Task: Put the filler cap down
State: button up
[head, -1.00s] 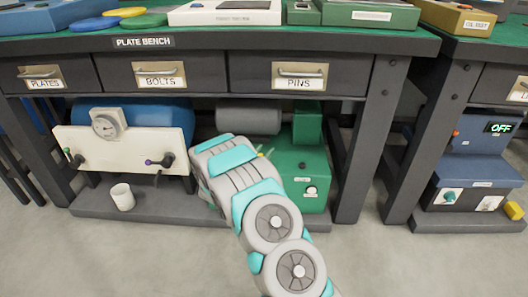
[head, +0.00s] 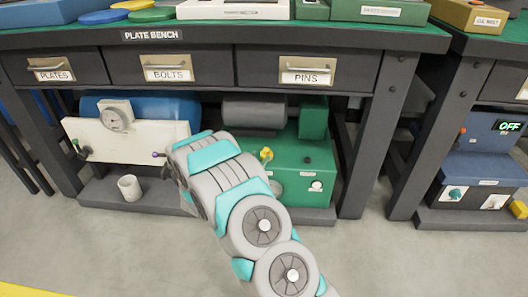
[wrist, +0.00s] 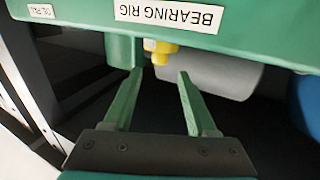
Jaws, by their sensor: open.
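A yellow fitting (head: 266,154) stands at the upper left of the green bearing rig (head: 312,158) under the bench. It also shows in the wrist view (wrist: 158,50), at the edge of the green rig housing. I cannot tell whether it is the filler cap or the neck under it. My gripper (wrist: 160,72) is open, its two green fingers apart with nothing held between them. In the wrist view the yellow fitting appears just beyond the gap between the fingertips. In the head view my arm hides the fingers.
A white cup (head: 130,188) stands on the low shelf (head: 160,205), left of my arm. A white panel with a gauge (head: 117,118) is behind it. Bench drawers (head: 170,70) overhang the rig. A grey cylinder (wrist: 220,75) is beside the fitting. Another yellow piece (head: 519,209) lies far right.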

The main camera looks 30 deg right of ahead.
jog(key=a+r+n+y, duration=0.35)
jog(key=a+y, duration=0.65)
jog(key=a, duration=0.5)
jog(key=s+a+r+n+g+y, duration=0.3)
jog(key=s+a+r+y, duration=0.2)
jog(key=s+a, duration=0.4)
jog(key=s+d+r+n+g, duration=0.1)
jog(key=s+r+g, duration=0.1)
jog(key=s, duration=1.1)
jog(key=s+d+r+n+g, duration=0.2)
jog(key=s+g, duration=0.2)
jog(key=s, duration=0.9)
jog(key=s+d+r+n+g, duration=0.1)
jog(key=s+r+g, duration=0.1)
jog(key=s, duration=1.1)
jog(key=shift+d+r+g, duration=0.25)
jog(key=shift+r+g, duration=0.15)
jog(key=shift+g, duration=0.3)
